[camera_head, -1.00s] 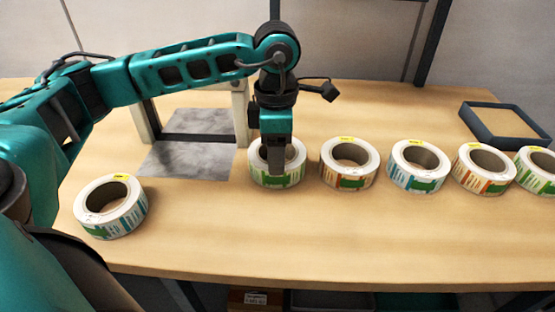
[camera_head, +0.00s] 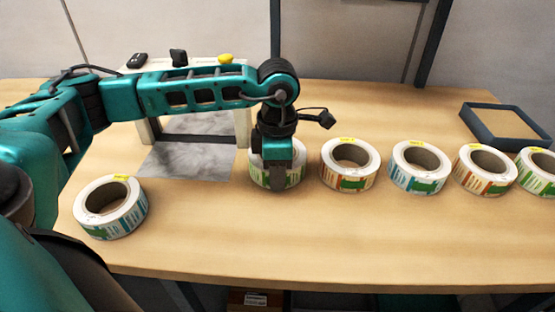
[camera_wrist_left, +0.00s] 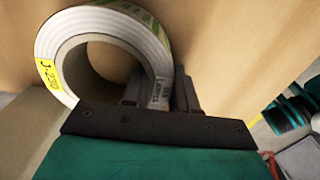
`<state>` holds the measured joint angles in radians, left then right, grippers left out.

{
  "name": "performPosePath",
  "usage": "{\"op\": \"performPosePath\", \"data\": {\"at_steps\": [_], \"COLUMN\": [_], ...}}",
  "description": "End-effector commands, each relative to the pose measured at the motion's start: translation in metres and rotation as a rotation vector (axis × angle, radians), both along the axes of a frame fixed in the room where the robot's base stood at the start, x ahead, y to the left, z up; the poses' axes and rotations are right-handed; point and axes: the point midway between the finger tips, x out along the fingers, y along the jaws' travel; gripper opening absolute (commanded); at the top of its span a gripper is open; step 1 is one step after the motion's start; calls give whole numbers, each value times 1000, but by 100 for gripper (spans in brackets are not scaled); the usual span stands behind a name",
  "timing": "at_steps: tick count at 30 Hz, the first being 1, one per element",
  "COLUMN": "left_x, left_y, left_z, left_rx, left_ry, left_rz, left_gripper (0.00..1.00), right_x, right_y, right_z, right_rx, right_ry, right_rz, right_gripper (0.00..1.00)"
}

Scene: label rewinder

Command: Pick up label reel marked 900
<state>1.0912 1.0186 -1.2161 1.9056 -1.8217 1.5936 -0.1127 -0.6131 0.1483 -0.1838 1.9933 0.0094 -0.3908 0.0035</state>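My left gripper (camera_head: 277,186) is lowered at a white label reel (camera_head: 264,178) with a green band, beyond the front middle of the table. In the left wrist view my left gripper (camera_wrist_left: 160,95) straddles this reel's wall, one finger inside the core and one outside. The fingers look open, with little gap to the wall. The reel (camera_wrist_left: 52,45) has a yellow tag that seems to read J-230. The reel lies flat on the table. I cannot read a 900 mark on any reel. My right gripper is out of view.
Another reel (camera_head: 130,220) lies at the left front. Several reels stand in a row to the right, the nearest an orange-marked reel (camera_head: 335,178). A grey plate (camera_head: 185,163) lies left of the gripper. A dark tray (camera_head: 480,127) sits at the far right.

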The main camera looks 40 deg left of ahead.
Motion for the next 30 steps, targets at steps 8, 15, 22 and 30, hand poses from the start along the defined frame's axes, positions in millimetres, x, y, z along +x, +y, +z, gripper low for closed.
{"op": "performPosePath", "data": {"at_steps": [8, 15, 22, 30], "left_x": [0, 1, 1, 1], "left_y": [0, 0, 0, 0], "left_z": [0, 1, 4, 35], "left_rx": [0, 0, -1, -1], "left_ry": [-1, -3, -4, -7], "left_rz": [0, 0, 0, 0], "left_gripper": [0, 0, 0, 0], "right_x": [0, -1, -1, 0], "right_y": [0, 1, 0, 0], "right_z": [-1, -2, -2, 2], "right_rx": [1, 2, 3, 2], "right_ry": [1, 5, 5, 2], "right_rz": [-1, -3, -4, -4], "right_gripper": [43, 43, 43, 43]}}
